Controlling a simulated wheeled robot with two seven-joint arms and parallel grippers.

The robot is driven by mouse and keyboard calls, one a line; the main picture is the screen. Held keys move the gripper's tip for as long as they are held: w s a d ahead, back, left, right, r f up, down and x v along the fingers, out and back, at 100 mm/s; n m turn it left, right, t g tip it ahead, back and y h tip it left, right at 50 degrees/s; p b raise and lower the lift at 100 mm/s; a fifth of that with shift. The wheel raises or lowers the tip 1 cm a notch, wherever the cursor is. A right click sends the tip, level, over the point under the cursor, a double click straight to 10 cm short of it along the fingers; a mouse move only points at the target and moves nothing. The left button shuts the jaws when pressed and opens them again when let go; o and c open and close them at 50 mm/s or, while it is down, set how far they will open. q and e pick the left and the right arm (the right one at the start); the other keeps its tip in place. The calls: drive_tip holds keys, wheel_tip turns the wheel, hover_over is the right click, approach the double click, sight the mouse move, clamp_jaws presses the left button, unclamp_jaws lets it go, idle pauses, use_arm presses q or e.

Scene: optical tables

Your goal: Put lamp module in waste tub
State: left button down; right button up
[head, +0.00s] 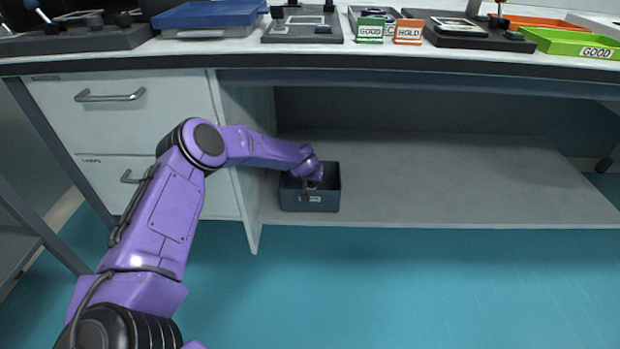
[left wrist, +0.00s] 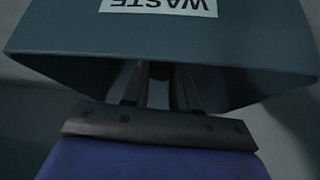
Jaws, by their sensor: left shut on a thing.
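The waste tub (head: 326,201) is a dark grey-blue open box on the low shelf under the bench, at its left end. In the left wrist view the tub (left wrist: 60,40) shows its WASTE label upside down. My left gripper (head: 309,186) reaches down at the tub's opening. In the left wrist view its fingers (left wrist: 160,92) extend inside the tub's walls, shut on a small dark thing, the lamp module (left wrist: 162,71). Most of the module is hidden by the fingers and shadow. My right gripper is not in view.
A white drawer cabinet (head: 130,130) with a side panel stands left of the tub. The shelf (head: 450,185) right of the tub is bare. The bench top above holds a blue box (head: 210,18), GOOD and HOLD signs, and a green tray (head: 570,42).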

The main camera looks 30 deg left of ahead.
use_arm(q)
drive_tip(key=shift+f, duration=0.15)
drive_tip(key=c, duration=0.9)
unclamp_jaws()
drive_tip(key=shift+o, duration=0.2)
drive_tip(key=shift+r, duration=0.25)
drive_tip(key=w+p+v, duration=0.1)
drive_tip(key=p+v, duration=0.5)
drive_tip(key=v, duration=0.6)
drive_tip(key=s+d+f+g+y, duration=0.1)
drive_tip(key=s+d+f, duration=0.2)
drive_tip(key=s+f, duration=0.7)
drive_tip(key=s+d+f+g+y, duration=0.2)
drive_tip(key=s+d+f, duration=0.3)
drive_tip(key=s, duration=0.8)
drive_tip(key=s+d+f+n+h, duration=0.1)
drive_tip(key=s+f+n+h, duration=0.1)
drive_tip(key=s, duration=1.6)
drive_tip(key=shift+s+d+n, duration=0.3)
drive_tip(key=shift+d, duration=0.05)
